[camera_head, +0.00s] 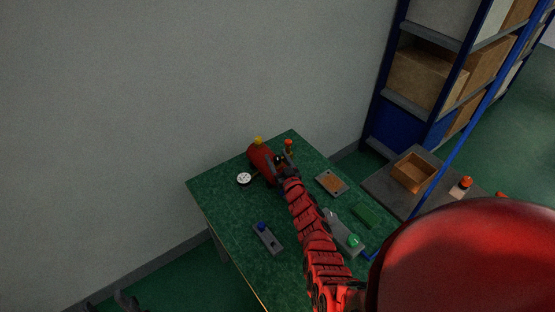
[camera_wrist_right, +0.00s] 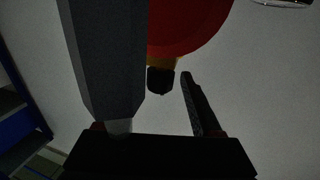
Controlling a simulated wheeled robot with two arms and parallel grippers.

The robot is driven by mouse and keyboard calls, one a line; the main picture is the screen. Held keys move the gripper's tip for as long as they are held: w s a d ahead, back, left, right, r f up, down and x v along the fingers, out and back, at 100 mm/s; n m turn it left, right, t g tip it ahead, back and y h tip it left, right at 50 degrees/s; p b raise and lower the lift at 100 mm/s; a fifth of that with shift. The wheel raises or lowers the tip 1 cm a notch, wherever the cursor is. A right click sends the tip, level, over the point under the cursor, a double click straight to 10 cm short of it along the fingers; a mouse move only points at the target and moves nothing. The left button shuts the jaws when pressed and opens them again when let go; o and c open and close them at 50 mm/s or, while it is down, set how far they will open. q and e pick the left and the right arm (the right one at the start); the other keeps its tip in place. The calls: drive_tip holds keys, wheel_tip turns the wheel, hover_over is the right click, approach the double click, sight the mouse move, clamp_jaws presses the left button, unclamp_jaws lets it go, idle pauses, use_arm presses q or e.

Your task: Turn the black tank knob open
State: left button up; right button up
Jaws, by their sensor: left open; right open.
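My right gripper (camera_head: 284,163) is at the tank's right end, and the knob there is hard to make out in the head view. In the right wrist view, the black knob (camera_wrist_right: 160,80) sits on a brass neck (camera_wrist_right: 163,63) below the red tank body (camera_wrist_right: 187,25). It appears between my open right fingers; contact is not clear. My left gripper (camera_head: 112,303) is open and empty at the bottom left, away from the bench.
On the bench (camera_head: 220,205) are an orange-topped fitting (camera_head: 288,145), a grey plate (camera_head: 332,183), a blue-button box (camera_head: 267,238) and a green-button device (camera_head: 345,234). A wooden bin (camera_head: 413,172) stands on a side table. Shelving is behind.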

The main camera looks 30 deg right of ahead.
clamp_jaws()
idle(0.3)
drive_tip(key=shift+r, duration=0.1)
